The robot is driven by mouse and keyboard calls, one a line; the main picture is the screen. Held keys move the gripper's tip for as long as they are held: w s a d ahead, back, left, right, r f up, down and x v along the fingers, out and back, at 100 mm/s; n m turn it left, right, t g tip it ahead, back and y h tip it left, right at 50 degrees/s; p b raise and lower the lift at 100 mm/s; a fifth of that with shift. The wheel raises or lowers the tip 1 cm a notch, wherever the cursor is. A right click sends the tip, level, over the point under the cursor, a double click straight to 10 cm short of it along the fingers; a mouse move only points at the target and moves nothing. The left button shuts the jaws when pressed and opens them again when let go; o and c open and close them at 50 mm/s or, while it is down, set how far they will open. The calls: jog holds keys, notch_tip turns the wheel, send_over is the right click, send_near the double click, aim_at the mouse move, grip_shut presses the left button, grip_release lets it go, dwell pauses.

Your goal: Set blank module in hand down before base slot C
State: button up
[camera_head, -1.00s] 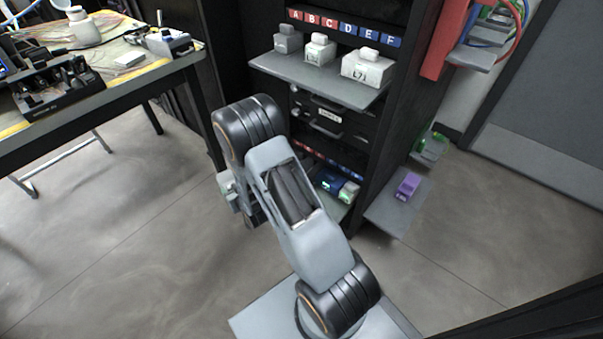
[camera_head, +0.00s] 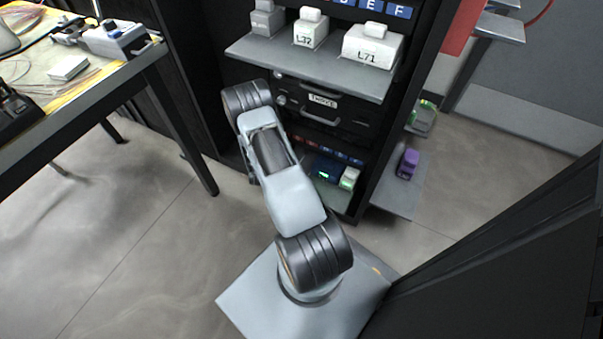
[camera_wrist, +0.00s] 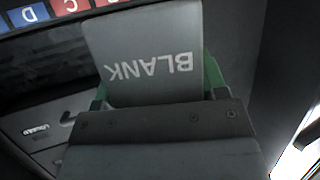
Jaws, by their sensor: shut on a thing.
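The blank module (camera_wrist: 145,50) is a grey block with the word BLANK, upside down in the wrist view. My gripper (camera_wrist: 157,92) is shut on it, with green showing at both sides of the block. Slot labels show beyond it: a blue D label (camera_wrist: 28,14) and a red C label (camera_wrist: 70,5). In the head view my arm hides the gripper and the module. A low row of small red and blue labels (camera_head: 340,155) runs above the lower shelf there. I cannot tell how far the module is from slot C.
A grey shelf (camera_head: 290,62) holds white modules marked L32 (camera_head: 311,35) and L71 (camera_head: 370,52). Drawers (camera_head: 320,118) lie below. A green-lit module (camera_head: 349,178) sits on the lower shelf. A side shelf (camera_head: 400,195) holds a purple piece (camera_head: 408,163). A cluttered workbench (camera_head: 110,85) stands left.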

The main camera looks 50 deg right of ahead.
jog(key=s+d+f+m+g+h, duration=0.2)
jog(key=s+d+f+m+g, duration=0.25)
jog(key=s+d, duration=0.2)
jog(key=shift+s+d+f+b, duration=0.1)
jog(key=shift+d+f+b, duration=0.1)
jog(key=shift+f+b, duration=1.1)
jog(key=shift+s+d+f+b, duration=0.15)
jog(key=shift+f+b, duration=0.35)
jog(key=shift+f, duration=1.55)
jog(key=shift+s+d+f+b, duration=0.1)
jog(key=shift+d+f+b, duration=0.1)
jog(key=shift+f+b, duration=1.1)
jog(key=shift+f+p, duration=0.35)
jog(key=shift+f, duration=0.1)
jog(key=shift+f, duration=0.15)
jog(key=o, duration=1)
jog(key=shift+c, duration=0.2)
